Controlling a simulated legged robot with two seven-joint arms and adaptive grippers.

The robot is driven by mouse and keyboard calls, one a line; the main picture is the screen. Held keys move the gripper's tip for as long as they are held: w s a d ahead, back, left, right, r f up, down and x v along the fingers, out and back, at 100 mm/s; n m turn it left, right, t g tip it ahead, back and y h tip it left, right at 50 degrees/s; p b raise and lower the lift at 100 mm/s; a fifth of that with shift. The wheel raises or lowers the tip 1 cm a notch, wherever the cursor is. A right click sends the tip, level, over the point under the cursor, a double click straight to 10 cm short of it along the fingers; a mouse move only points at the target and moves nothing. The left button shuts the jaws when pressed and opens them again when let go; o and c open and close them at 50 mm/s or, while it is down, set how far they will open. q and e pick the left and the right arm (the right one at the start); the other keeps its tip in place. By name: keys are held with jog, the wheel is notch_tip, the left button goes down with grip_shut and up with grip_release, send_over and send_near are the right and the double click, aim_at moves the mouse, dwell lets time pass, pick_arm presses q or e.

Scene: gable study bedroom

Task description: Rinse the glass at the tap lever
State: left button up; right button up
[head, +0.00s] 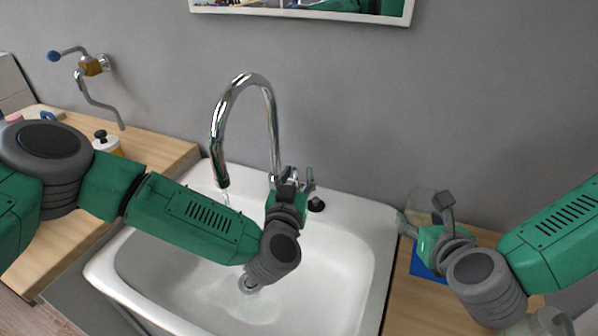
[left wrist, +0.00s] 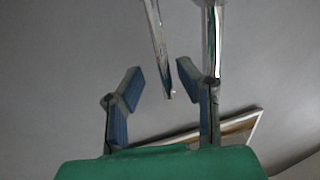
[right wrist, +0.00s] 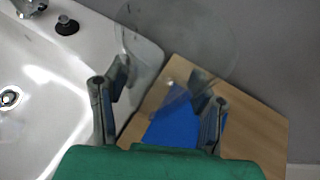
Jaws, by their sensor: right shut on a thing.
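The clear glass (head: 424,201) is faint, at the right of the sink. My right gripper (head: 424,215) is shut on it above a blue mat (head: 419,262). In the right wrist view the glass (right wrist: 180,45) shows between and beyond the fingers (right wrist: 160,85). The chrome tap (head: 243,82) arches over the basin, with a faint bright streak like water below its spout. My left gripper (head: 296,190) is at the tap's base, beside the lever, which it largely hides. In the left wrist view its fingers (left wrist: 156,78) are apart with nothing gripped, and the spout (left wrist: 160,50) shows beyond.
The white sink (head: 376,215) has a black plug (head: 316,205) on its back rim. Wooden counters flank it. A white bottle with a black top (head: 106,143) stands on the left counter (head: 160,150). A wall-mounted tap (head: 94,66) is at upper left. My left forearm crosses the basin.

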pick_arm(q)
jog(key=shift+w+a, duration=0.5)
pick_arm(e)
jog(key=shift+a+r, duration=0.1)
jog(key=shift+a, duration=0.45)
